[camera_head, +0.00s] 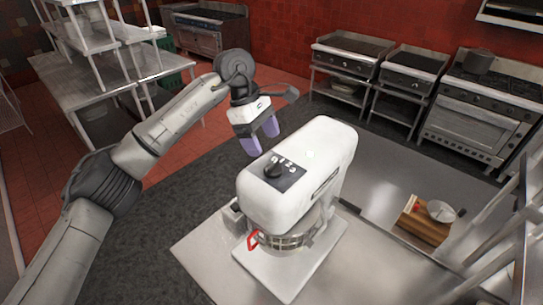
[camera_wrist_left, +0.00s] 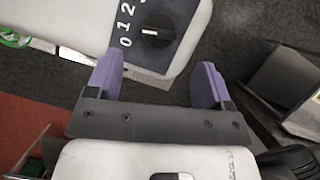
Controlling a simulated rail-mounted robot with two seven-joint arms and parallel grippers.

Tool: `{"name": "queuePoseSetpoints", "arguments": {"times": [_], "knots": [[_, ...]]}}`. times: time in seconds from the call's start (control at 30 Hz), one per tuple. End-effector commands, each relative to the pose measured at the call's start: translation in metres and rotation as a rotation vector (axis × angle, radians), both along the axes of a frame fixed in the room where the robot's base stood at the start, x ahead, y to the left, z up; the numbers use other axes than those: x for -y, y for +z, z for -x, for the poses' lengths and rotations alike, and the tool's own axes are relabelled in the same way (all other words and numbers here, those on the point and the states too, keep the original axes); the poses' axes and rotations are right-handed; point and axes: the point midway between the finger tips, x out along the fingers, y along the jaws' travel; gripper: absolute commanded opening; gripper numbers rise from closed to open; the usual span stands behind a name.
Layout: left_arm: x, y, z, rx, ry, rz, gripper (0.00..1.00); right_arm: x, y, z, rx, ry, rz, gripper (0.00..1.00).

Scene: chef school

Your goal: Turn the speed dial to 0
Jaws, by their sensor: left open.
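The white stand mixer (camera_head: 310,165) stands on the steel counter. Its black speed dial (camera_head: 275,170) sits on a dark panel on top of the mixer head. In the left wrist view the dial (camera_wrist_left: 157,32) is round with a white mark pointing left, roughly toward the 1; the exact setting is hard to tell. White numbers run along its left side, with 0 lowest. My left gripper (camera_head: 260,137) is open and empty, with purple fingers, beside the mixer head behind the dial, apart from it. In the wrist view the dial lies just beyond the fingertips (camera_wrist_left: 158,63). My right gripper is not in view.
The mixer's bowl (camera_head: 287,240) and a red handle (camera_head: 252,241) are below the head. Stoves (camera_head: 465,125) line the back wall. A steel table (camera_head: 90,75) stands at left, with open floor between.

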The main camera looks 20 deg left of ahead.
Motion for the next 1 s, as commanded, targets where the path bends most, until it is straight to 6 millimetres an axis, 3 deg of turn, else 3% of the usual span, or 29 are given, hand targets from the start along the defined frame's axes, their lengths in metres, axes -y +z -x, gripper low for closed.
{"name": "queuePoseSetpoints", "arguments": {"times": [0.2, 0.4, 0.87, 1.0], "knots": [[0.014, -0.031, 0.002, -0.002, 0.000, 0.000, 0.74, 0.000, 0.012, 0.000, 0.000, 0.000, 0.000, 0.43], [0.021, -0.050, 0.003, 0.000, 0.001, 0.000, 0.74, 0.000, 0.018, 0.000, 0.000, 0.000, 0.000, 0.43], [0.025, -0.059, 0.003, 0.001, 0.001, 0.000, 0.74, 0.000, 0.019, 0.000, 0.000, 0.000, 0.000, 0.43], [0.025, -0.059, 0.003, 0.001, 0.001, 0.000, 0.64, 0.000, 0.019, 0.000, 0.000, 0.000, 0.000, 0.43]]}}
